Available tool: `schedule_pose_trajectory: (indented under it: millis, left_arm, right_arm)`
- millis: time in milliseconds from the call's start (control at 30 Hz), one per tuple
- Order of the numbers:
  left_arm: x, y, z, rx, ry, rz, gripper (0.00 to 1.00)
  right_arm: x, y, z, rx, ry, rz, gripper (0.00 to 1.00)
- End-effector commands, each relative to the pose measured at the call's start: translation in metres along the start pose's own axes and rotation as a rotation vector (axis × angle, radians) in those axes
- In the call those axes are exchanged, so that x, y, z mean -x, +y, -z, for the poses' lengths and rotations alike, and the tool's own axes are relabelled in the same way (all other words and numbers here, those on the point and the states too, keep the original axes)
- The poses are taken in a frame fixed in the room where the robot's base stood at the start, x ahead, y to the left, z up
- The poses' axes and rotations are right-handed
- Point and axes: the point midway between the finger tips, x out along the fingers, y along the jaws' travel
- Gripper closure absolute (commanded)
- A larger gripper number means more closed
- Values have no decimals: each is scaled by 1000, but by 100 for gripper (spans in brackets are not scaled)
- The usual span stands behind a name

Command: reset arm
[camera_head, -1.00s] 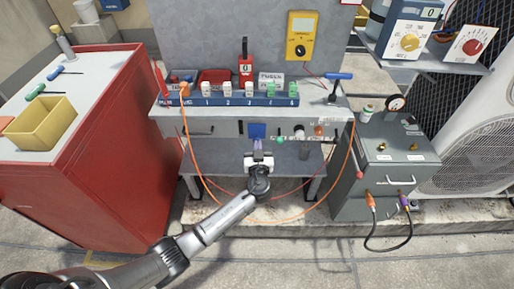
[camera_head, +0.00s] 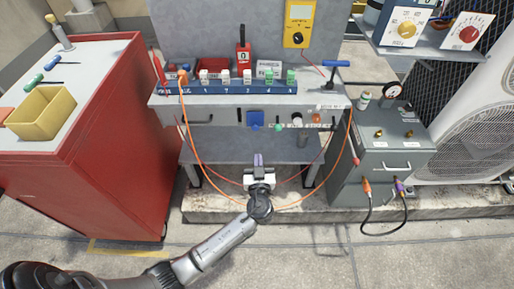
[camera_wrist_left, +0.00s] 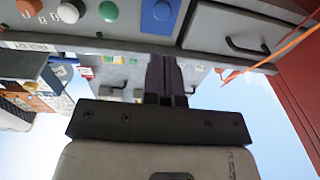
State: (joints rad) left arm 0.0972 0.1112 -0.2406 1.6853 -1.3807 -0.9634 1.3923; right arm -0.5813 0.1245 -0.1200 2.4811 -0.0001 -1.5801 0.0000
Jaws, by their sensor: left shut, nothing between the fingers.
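My left gripper (camera_head: 258,160) is in front of the grey workbench (camera_head: 330,98), below the level of its top. Its fingers point toward the bench and are closed together with nothing between them. In the left wrist view the shut dark fingers (camera_wrist_left: 166,78) show in front of the bench's front panel, which carries a blue square (camera_wrist_left: 160,14) and a green button (camera_wrist_left: 109,11). The gripper appears apart from the bench. My right gripper is not in view.
A red cabinet (camera_head: 120,140) with a yellow bin (camera_head: 42,112) stands at the left. A grey unit (camera_head: 385,155) with a gauge stands at the right. An orange cable (camera_head: 195,160) loops in front of the bench, near my left gripper. Floor in front is clear.

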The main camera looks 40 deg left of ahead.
Motion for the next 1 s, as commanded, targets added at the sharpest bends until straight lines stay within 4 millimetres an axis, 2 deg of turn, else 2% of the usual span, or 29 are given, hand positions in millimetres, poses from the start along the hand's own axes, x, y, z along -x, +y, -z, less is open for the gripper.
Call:
schedule_pose_trajectory:
  millis: [200,567,667,767,900,1000]
  left_arm:
    - [20,0,0,0,-1,1,100]
    - [25,0,0,-25,-1,0,100]
    - [24,-1,0,-121,-2,7,100]
    - [25,-8,-4,-289,-30,46,100]
    - [29,-20,-20,-505,-223,72,100]
    - [40,-24,-21,-588,-411,8,100]
  right_arm:
    - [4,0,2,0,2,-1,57]
    - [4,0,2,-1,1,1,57]
    - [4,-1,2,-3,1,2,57]
    - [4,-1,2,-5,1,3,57]
    - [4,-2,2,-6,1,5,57]
    - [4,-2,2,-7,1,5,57]
